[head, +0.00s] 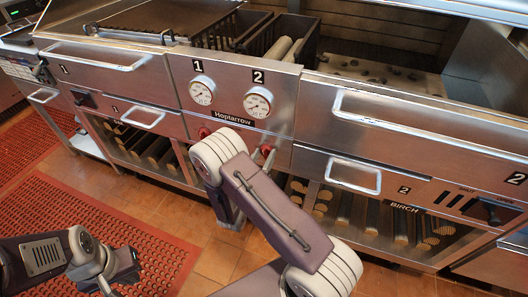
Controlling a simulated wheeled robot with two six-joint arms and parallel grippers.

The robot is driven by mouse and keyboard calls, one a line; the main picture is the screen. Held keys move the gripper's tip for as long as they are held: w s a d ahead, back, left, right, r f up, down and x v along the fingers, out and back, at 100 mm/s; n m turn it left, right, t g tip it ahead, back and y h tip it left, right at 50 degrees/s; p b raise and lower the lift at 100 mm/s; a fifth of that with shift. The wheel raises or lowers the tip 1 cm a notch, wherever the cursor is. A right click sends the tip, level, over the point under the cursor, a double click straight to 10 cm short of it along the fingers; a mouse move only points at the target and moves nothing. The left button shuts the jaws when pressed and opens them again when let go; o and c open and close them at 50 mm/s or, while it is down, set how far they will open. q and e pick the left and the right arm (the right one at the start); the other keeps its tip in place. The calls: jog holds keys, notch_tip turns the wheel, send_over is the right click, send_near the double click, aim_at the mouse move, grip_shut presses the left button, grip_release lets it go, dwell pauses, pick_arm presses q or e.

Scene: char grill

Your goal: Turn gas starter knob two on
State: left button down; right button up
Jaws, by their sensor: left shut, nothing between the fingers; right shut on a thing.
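Gas starter knob two (265,149) is a small red knob on the steel front panel, below the gauge marked 2 (257,102). Another red knob (205,132) sits to its left, below the gauge marked 1 (202,91), partly covered by my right arm. My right gripper (269,159) is mostly hidden behind my own arm; a small grey part shows at knob two, and it appears shut on that knob. The knob's turn angle cannot be made out. My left gripper (106,286) is shut and empty at the lower left, low over the floor, far from the knobs.
Steel drawers with bar handles (352,172) flank the panel. Log racks marked OAK and BIRCH (400,222) lie below. A black selector knob (492,212) is at the far right. Red perforated mats (60,225) and tiled floor (215,250) lie in front.

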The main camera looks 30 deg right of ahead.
jog(key=n+p, duration=0.1)
jog(key=n, duration=0.1)
jog(key=n+p, duration=0.1)
jog(key=p, duration=0.1)
jog(key=shift+r+n, duration=0.2)
jog(key=shift+n, duration=0.2)
jog(key=n+p, duration=0.2)
jog(key=n, duration=0.1)
jog(key=shift+f, duration=0.1)
jog(key=n+p, duration=0.2)
jog(key=n, duration=0.2)
jog(key=shift+f+n+p, duration=0.2)
jog(key=shift+n+p, duration=0.4)
jog(key=shift+n, duration=1.3)
jog(key=o, duration=1.4)
jog(key=shift+c, duration=0.2)
jog(key=shift+a, duration=0.1)
